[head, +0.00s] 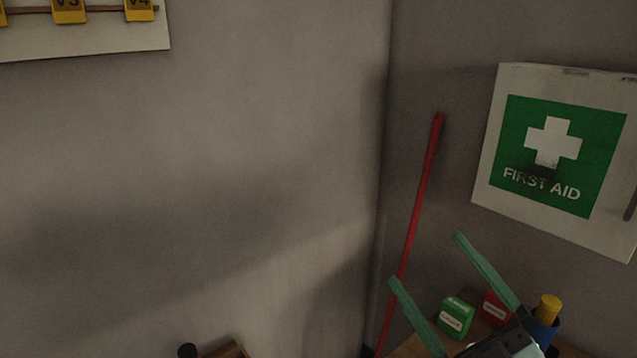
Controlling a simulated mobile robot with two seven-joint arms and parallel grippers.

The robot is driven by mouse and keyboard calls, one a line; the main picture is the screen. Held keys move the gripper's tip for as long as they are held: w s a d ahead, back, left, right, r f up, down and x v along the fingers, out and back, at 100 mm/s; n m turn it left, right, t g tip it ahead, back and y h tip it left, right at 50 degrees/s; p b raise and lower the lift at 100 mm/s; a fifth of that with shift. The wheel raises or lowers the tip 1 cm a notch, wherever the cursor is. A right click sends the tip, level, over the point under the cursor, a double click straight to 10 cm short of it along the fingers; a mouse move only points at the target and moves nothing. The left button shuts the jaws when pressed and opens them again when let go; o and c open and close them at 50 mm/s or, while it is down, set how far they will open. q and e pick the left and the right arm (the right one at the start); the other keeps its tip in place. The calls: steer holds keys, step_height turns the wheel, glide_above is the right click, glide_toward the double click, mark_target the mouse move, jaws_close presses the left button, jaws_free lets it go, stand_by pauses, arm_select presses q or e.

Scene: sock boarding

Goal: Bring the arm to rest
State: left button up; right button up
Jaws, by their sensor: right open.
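My right gripper (427,258) is at the lower right of the head view. Its two long green fingers point up and to the left and stand wide apart, with nothing between them. The gripper body is partly cut off by the bottom edge. My left gripper does not show. No sock or board is in view.
Behind the right gripper are a green box (456,317), a red box (494,307) and a blue container with a yellow top (549,308). A red pole (420,200) leans in the corner. A first aid cabinet (488,195) hangs on the right wall.

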steer(key=w+d+f+m+g+h, duration=0.1)
steer(key=d+f+m+g+h, duration=0.1)
steer(key=d+f+m+h, duration=0.65)
steer(key=w+d+f+m+g+h, duration=0.1)
steer(key=d+f+m+g+h, duration=0.15)
steer(key=f+m+h, duration=0.65)
steer(key=s+a+f+n+g+y, duration=0.1)
steer(key=s+a+f+g+y, duration=0.1)
steer(key=s+f+g, duration=0.6)
steer(key=s+a+f+n+g+y, duration=0.2)
steer(key=s+f+g, duration=0.1)
steer(key=s+f, duration=0.8)
steer(key=w+a+f+t+y, duration=0.1)
steer(key=w+f+t, duration=0.1)
steer(key=f, duration=0.4)
steer(key=w+a+f+t+y+b, duration=0.1)
steer(key=w+a+f+t, duration=0.1)
steer(key=f, duration=0.5)
steer(key=shift+w+a+t, duration=0.3)
steer(key=shift+w+t, duration=0.25)
steer(key=shift+w, duration=0.3)
steer(key=shift+m, duration=0.25)
